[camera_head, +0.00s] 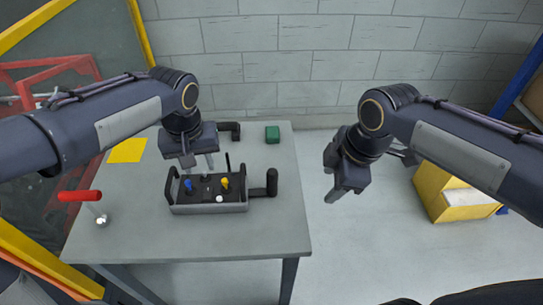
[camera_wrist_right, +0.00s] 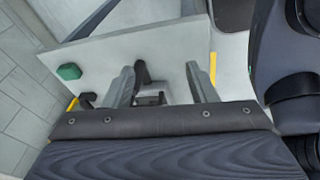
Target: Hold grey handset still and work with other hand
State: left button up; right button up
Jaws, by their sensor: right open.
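The grey handset (camera_head: 209,208), a box with black side handles, blue and yellow sticks, a white knob and a black antenna, lies on the table. My left gripper (camera_head: 199,165) points down over its back part; its fingers look apart, with nothing clearly between them. Whether they touch the handset I cannot tell. My right gripper (camera_head: 345,194) is open and empty, in the air right of the table. In the right wrist view its two fingers (camera_wrist_right: 163,85) stand apart, with the handset (camera_wrist_right: 152,98) partly visible beyond them.
A black cylinder on a bar (camera_head: 271,183) stands right beside the handset. A black angled piece (camera_head: 230,130) and green block (camera_head: 272,134) are at the table's back. A red-handled thing (camera_head: 80,196) and yellow sheet (camera_head: 127,150) lie left. The table's (camera_head: 270,235) front is clear.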

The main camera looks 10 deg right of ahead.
aim_at(272, 173)
jog(key=w+a+f+n, duration=0.1)
jog(key=w+a+n, duration=0.2)
jog(key=n, duration=0.2)
jog(key=w+a+f+n+g+h, duration=0.1)
jog(key=w+a+n, duration=0.2)
jog(key=w+n, duration=0.1)
jog(key=w+a+f+n+g+h, duration=0.1)
jog(key=w+a+f+n, duration=0.1)
jog(key=w+a+n, duration=0.2)
jog(key=shift+w+n, duration=0.15)
jog(key=shift+n, duration=1.45)
jog(key=shift+a+f, duration=0.1)
jog(key=shift+f, duration=0.1)
notch_tip(272, 173, down, 8)
jog(key=shift+r, duration=0.25)
jog(key=shift+w, duration=0.1)
grip_shut()
pick_arm(q)
jog(key=shift+r, duration=0.25)
jog(key=shift+c, duration=1.1)
jog(key=shift+m, duration=0.7)
jog(key=r, duration=0.4)
jog(key=shift+s+r, duration=0.25)
jog(key=shift+r, duration=0.05)
grip_shut()
